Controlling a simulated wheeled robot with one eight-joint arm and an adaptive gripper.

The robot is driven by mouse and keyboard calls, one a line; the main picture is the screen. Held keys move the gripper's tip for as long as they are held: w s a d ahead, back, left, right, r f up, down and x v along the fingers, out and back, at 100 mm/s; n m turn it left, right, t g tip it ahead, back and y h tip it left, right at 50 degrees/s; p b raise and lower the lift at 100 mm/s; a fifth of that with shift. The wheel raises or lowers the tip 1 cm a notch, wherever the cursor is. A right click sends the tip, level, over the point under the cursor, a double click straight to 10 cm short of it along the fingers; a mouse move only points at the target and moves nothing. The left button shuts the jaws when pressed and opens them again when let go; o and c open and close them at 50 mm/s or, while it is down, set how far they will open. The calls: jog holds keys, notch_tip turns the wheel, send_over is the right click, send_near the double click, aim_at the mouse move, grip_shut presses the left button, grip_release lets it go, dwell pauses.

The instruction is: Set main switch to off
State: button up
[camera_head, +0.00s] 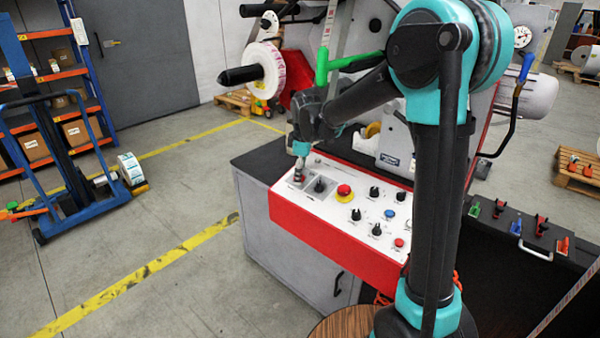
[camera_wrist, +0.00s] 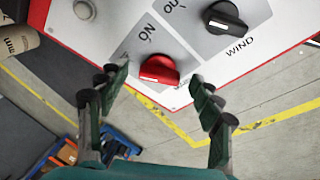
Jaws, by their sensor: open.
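The main switch is a red rotary knob (camera_wrist: 160,69) on a grey label plate, with "ON" printed beside it and other lettering partly hidden. In the wrist view it lies between the two fingers of my gripper (camera_wrist: 160,78). The fingers are apart, one on each side of the knob, and I see no clear contact. In the head view my gripper (camera_head: 299,172) points down over the left end of the control panel (camera_head: 300,217). There the knob is mostly hidden by the gripper.
A black knob (camera_wrist: 225,17) marked "WIND" sits close beside the red one. A red emergency button (camera_head: 344,190) on yellow and several black knobs lie further right on the panel. A label roll (camera_head: 265,70) stands behind. Open floor lies left of the cabinet.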

jog(key=shift+s+d+r, duration=0.15)
jog(key=shift+s+r, duration=0.2)
jog(key=shift+r, duration=0.25)
jog(key=shift+s+d+r, duration=0.1)
jog(key=shift+s+r, duration=0.2)
jog(key=shift+r, duration=0.25)
jog(key=s+d, duration=0.1)
jog(key=s, duration=0.2)
jog(key=s+d, duration=0.1)
jog(key=s, duration=0.3)
jog(key=s+d, duration=0.1)
jog(key=s, duration=0.2)
jog(key=shift+s+d+f, duration=0.1)
jog(key=shift+s+d, duration=0.2)
jog(key=shift+d, duration=0.05)
